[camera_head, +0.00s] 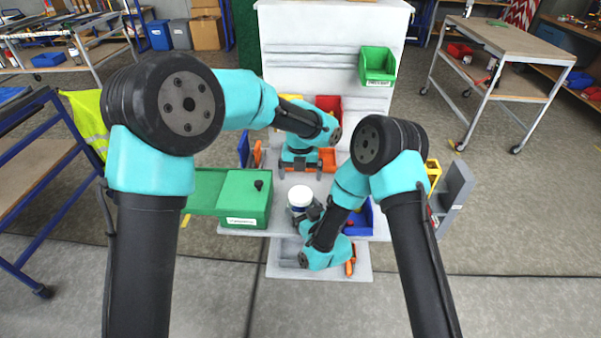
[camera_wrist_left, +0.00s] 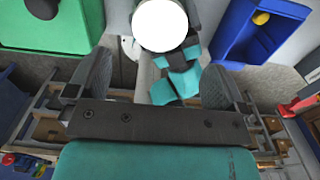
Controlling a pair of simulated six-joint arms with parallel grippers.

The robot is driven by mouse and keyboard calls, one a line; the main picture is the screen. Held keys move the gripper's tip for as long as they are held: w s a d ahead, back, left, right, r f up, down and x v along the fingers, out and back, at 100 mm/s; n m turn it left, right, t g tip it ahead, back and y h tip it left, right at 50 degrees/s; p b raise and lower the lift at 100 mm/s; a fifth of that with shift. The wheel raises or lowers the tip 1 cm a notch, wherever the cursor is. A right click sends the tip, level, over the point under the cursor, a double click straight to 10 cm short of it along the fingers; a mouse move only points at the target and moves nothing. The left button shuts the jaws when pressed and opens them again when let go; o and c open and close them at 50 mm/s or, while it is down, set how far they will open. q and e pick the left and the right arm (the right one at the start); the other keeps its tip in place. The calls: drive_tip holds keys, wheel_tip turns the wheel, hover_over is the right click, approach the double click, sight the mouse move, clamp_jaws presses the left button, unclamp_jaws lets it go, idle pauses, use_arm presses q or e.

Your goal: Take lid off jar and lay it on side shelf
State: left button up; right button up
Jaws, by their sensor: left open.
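The jar (camera_head: 300,208) stands upright on the grey worktop with its round white lid (camera_head: 299,195) on top. The lid also shows at the top of the left wrist view (camera_wrist_left: 160,25), very bright. My left gripper (camera_head: 300,171) is open and empty, just behind the jar in the head view. In the left wrist view its two fingers are spread, with the lid beyond their tips. My right gripper (camera_head: 309,212) is at the jar's lower right side; whether it grips the jar is hidden. A flat green surface (camera_head: 203,188) extends at the left; I cannot tell whether it is the side shelf.
A green box with a black knob (camera_head: 242,205) stands left of the jar. A blue bin (camera_head: 361,217) is at the right, partly behind my right arm. A green bin (camera_head: 377,66) hangs on the white back panel (camera_head: 310,75). A grey bin (camera_head: 456,186) is farther right.

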sight(300, 194)
use_arm(q)
drive_tip(key=shift+f, duration=4)
